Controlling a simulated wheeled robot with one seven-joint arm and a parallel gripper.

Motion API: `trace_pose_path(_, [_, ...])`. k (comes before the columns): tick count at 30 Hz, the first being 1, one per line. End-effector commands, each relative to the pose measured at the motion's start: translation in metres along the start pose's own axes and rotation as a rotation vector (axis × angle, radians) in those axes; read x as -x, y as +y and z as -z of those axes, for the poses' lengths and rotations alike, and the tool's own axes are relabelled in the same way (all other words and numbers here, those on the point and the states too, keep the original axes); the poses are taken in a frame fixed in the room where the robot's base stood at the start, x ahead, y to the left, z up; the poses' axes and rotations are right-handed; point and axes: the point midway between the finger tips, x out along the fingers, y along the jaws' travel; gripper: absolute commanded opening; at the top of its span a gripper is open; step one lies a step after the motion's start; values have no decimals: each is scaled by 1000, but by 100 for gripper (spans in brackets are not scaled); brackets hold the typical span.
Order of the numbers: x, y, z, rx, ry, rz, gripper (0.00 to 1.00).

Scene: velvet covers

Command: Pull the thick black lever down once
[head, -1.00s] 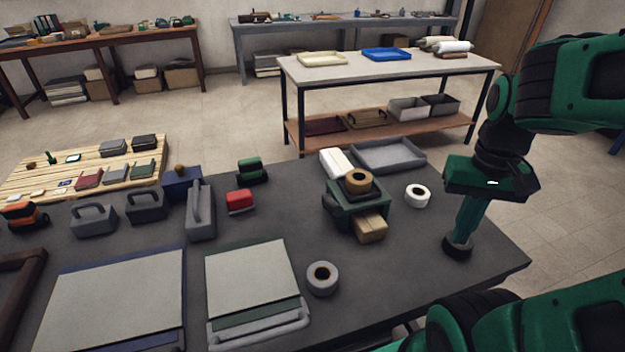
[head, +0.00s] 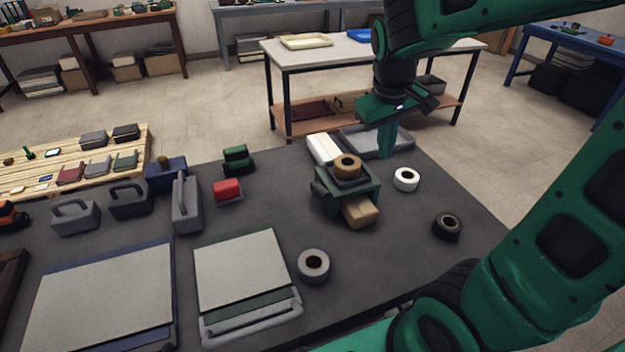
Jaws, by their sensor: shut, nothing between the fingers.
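A small green press-like device (head: 366,200) stands right of the middle of the dark table. It carries a tan roll (head: 347,163) on top, and a light brown block (head: 360,211) sits at its front. A short dark stub (head: 321,190) sticks out at its left side; it may be the black lever, but it is too small to tell. My gripper (head: 387,154) points down, shut and empty, behind and right of the device, in front of the grey tray. I see no contact with the device.
A grey tray (head: 405,146) and a white block (head: 323,148) lie behind the device. A white roll (head: 406,179), a black roll (head: 447,227) and a grey roll (head: 313,265) lie around it. A red box (head: 227,190) and grey handled blocks stand left. The table's right front is mostly clear.

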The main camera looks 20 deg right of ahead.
Motion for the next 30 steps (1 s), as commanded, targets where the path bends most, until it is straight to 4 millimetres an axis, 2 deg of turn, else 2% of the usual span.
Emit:
trace_pose_path(1, [0,-19,26,83,27,-15,0])
trace_pose_path(3, [1,-43,57,183,67,-38,0])
trace_pose_path(6, [2,-76,91,300,118,-63,0])
trace_pose_path(10, [4,-110,119,405,165,-86,0])
trace_pose_path(15, [5,-131,134,466,193,-99,0])
trace_pose_path(30, [1,-131,132,468,195,-101,0])
